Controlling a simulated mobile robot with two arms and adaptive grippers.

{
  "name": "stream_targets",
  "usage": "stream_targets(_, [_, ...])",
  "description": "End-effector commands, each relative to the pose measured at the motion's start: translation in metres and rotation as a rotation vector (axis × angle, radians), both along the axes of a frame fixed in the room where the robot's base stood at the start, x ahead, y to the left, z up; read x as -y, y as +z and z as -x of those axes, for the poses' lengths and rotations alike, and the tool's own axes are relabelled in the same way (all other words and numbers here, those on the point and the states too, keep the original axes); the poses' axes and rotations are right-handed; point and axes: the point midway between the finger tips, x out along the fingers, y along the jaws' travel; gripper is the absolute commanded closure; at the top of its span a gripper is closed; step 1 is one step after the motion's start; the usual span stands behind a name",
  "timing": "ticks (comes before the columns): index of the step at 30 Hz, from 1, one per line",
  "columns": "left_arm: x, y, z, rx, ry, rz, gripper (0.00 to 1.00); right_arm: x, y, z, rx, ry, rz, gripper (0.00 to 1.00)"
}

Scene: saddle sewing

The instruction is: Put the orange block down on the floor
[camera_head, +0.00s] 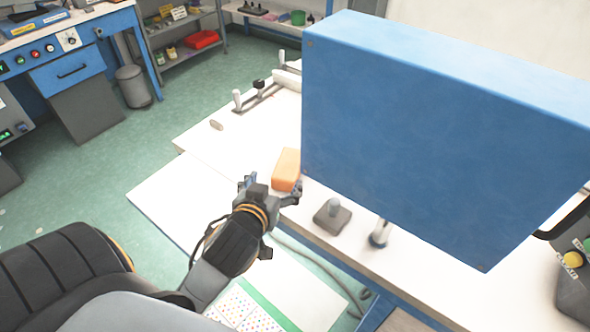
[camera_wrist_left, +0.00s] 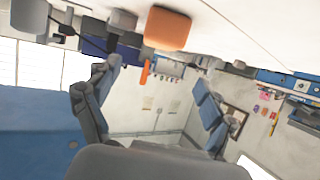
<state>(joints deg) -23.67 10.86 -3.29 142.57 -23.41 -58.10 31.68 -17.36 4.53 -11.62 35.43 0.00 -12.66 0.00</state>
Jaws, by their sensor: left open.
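The orange block (camera_head: 287,168) lies on the white work table (camera_head: 235,150), near its front edge and beside the lower left corner of the big blue box. My left gripper (camera_head: 272,186) is open and empty just in front of the block, its fingers spread apart. In the left wrist view, which looks upside down, the block (camera_wrist_left: 167,28) is above and beyond the open fingers of the gripper (camera_wrist_left: 156,74), not between them. The green floor (camera_head: 205,105) shows to the left of the table. My right gripper is not in view.
A large blue box (camera_head: 430,130) stands over the table's right part. A small grey device (camera_head: 332,216) stands right of the block. A white board (camera_head: 165,205) reaches out left of the gripper.

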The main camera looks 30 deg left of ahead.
Motion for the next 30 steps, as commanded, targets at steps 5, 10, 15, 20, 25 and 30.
stream_targets(5, [-0.011, -0.013, -0.033, 0.0, -0.001, -0.005, 0.17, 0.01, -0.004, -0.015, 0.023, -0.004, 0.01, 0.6])
stream_targets(10, [-0.017, -0.023, -0.054, 0.001, -0.002, -0.004, 0.17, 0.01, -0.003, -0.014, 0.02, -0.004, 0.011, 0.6])
stream_targets(15, [-0.02, -0.028, -0.062, 0.0, -0.002, -0.003, 0.17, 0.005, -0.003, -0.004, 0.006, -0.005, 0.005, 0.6])
stream_targets(20, [-0.025, -0.042, -0.079, 0.0, -0.002, -0.005, 0.17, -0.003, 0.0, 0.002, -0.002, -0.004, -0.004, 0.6])
stream_targets(25, [-0.03, -0.052, -0.098, 0.001, -0.003, -0.003, 0.17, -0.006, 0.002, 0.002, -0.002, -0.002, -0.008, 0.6])
stream_targets(30, [-0.031, -0.054, -0.102, 0.002, -0.003, -0.002, 0.17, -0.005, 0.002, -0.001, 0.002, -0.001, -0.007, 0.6])
